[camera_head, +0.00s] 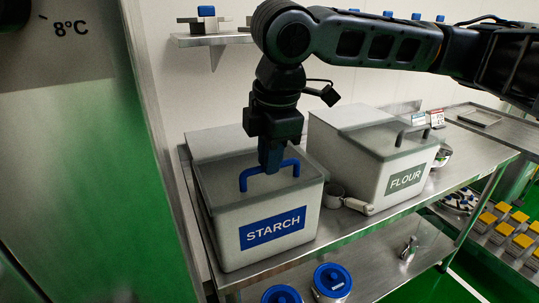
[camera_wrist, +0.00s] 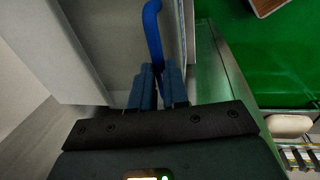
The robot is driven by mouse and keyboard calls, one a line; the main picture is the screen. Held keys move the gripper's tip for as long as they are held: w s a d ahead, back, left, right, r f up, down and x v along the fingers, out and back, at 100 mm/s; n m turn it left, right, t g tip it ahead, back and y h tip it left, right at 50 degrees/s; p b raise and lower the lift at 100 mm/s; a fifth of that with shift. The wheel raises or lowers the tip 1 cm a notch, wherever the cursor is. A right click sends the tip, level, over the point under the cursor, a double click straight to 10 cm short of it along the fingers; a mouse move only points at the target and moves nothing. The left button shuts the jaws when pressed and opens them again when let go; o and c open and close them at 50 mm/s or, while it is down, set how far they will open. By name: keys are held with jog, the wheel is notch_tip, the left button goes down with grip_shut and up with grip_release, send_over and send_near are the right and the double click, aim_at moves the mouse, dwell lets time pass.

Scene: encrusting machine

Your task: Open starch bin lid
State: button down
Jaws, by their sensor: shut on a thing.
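The starch bin (camera_head: 262,228) is a white box with a blue STARCH label, standing on a steel shelf. Its lid (camera_head: 222,172) is grey and looks closed, lying flat on the bin. A blue handle (camera_head: 250,180) stands up on the lid; it also shows in the wrist view (camera_wrist: 152,30). My gripper (camera_head: 271,170) points down at the handle from above, with its fingers shut on the handle bar. In the wrist view, the blue fingers (camera_wrist: 158,88) are on either side of the bar. The fingers hide part of the handle.
A flour bin (camera_head: 372,165) with a grey handle stands close to the right. A metal scoop (camera_head: 345,200) lies between the bins. A wall shelf (camera_head: 210,40) is above at the back. Blue-lidded containers (camera_head: 332,281) sit on the lower shelf.

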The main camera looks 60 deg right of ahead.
jog(key=p, duration=0.1)
send_over(245, 152)
jog(key=shift+a, duration=0.1)
dwell(0.4)
jog(key=c, duration=1.1)
grip_release()
jog(key=shift+s+a+r+b, duration=0.15)
jog(key=shift+s+r, duration=0.1)
jog(key=shift+r, duration=1.05)
jog(key=shift+s+a+r+b, duration=0.1)
jog(key=shift+s+a+r, duration=0.1)
jog(key=shift+r, duration=1.05)
jog(key=shift+s+a+r+b, duration=0.1)
jog(key=shift+s+r, duration=0.15)
jog(key=shift+r, duration=1.05)
